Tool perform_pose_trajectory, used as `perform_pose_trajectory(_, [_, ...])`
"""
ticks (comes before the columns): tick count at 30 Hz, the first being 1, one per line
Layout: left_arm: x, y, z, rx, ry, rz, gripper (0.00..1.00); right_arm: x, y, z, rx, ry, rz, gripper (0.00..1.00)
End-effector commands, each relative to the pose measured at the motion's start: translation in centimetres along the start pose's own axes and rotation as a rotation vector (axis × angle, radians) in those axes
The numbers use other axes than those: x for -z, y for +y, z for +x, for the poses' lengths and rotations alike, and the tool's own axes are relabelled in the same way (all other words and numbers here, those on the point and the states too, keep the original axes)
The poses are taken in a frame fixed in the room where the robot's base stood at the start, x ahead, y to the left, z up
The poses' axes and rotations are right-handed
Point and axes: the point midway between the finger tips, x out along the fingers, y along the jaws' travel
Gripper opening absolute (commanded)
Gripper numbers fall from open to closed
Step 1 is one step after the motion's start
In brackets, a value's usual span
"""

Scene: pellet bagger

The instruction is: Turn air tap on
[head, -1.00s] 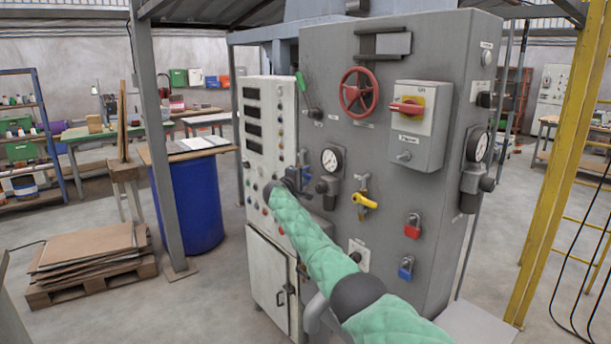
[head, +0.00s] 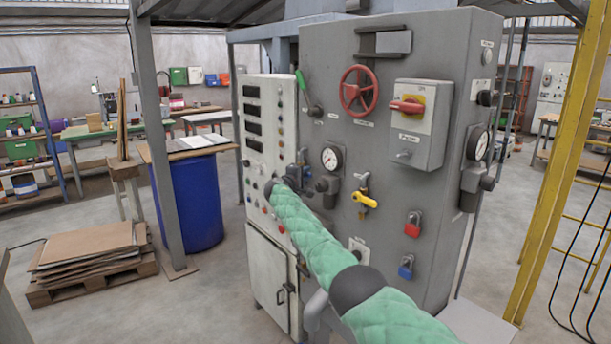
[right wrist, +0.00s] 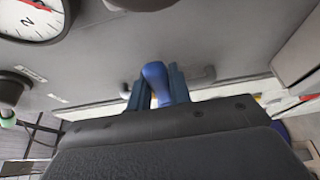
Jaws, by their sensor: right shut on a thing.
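My right gripper (head: 303,174) reaches to the front of the grey machine (head: 330,90), left of a pressure gauge (head: 331,159). In the right wrist view its two fingers (right wrist: 156,82) are shut on a blue handle (right wrist: 157,85), which stands upright between them. The head view hides this handle behind the gripper and forearm. A yellow-handled tap (head: 365,200) is to the right, apart from the gripper. I cannot read which label belongs to the air tap. My left gripper is out of view.
The white control panel (head: 257,165) stands just left of the gripper. A red handwheel (head: 358,91), a switch box (head: 417,125) and red (head: 413,225) and blue (head: 406,267) padlocks are on the grey front. A yellow post (head: 555,170) stands to the right.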

Motion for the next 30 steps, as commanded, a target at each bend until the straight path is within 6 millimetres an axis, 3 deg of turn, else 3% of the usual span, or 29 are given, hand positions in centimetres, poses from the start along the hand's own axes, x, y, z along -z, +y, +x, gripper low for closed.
perform_pose_trajectory(5, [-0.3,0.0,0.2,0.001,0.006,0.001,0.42,0.0,0.3,0.0,0.019,0.0,-0.042,0.0])
perform_pose_trajectory(15, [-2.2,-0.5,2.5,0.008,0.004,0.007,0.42,0.3,1.8,0.1,0.11,0.0,-0.263,0.0])
perform_pose_trajectory(19, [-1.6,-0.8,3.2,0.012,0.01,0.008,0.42,0.5,2.1,0.1,0.149,0.0,-0.354,0.0])
perform_pose_trajectory(22, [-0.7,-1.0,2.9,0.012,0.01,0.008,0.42,0.5,2.3,0.2,0.169,0.0,-0.405,0.0])
perform_pose_trajectory(24, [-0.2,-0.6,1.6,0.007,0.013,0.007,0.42,0.6,2.5,0.2,0.181,0.0,-0.433,0.0])
perform_pose_trajectory(30, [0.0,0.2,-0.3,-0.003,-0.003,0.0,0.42,0.8,2.8,0.3,0.208,0.0,-0.497,0.0])
